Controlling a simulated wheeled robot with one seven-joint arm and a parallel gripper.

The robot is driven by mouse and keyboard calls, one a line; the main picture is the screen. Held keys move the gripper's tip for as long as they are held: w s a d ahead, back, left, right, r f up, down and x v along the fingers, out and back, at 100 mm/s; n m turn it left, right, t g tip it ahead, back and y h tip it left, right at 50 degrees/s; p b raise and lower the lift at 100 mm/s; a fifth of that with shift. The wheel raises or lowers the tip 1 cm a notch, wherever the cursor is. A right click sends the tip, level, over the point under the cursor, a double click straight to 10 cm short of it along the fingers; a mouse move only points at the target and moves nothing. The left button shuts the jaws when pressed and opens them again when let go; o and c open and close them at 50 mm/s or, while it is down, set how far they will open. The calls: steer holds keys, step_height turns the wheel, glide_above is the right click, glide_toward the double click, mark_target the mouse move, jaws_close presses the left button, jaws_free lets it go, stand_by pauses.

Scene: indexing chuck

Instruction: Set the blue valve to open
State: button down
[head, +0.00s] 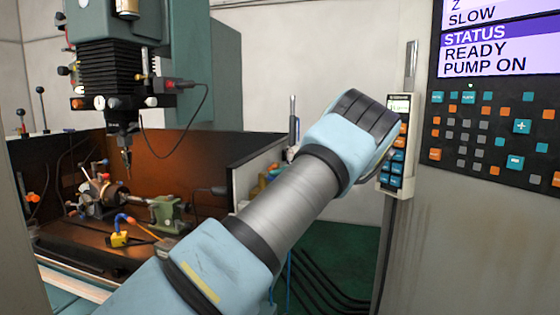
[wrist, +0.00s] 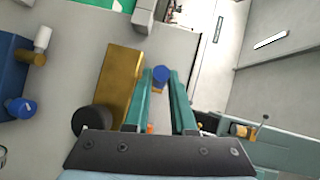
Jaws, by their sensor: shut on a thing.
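In the wrist view, the two teal fingers of my gripper (wrist: 161,82) reach up the picture, with a round blue piece (wrist: 161,74) between their tips. The gripper is shut on this piece, which looks like the blue valve's handle. Only its end shows, so I cannot tell which way the valve is set. A brass-coloured block (wrist: 121,85) stands just left of the fingers. In the head view my arm crosses the middle, and the gripper is hidden behind it.
In the wrist view, a blue body with a blue knob (wrist: 20,107) is at the left, and a dark round part (wrist: 92,122) is near the gripper. In the head view, a control panel (head: 490,125) is right of the arm and a milling machine (head: 120,60) is left.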

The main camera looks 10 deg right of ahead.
steer(key=shift+w+d+r+n+g+p, duration=0.15)
steer(key=shift+n+g+p, duration=0.45)
steer(key=shift+p, duration=0.9)
steer(key=shift+w+f+g, duration=0.1)
steer(key=shift+f+g, duration=0.1)
steer(key=shift+g, duration=0.1)
steer(key=c, duration=1)
jaws_free()
steer(key=shift+r, duration=0.1)
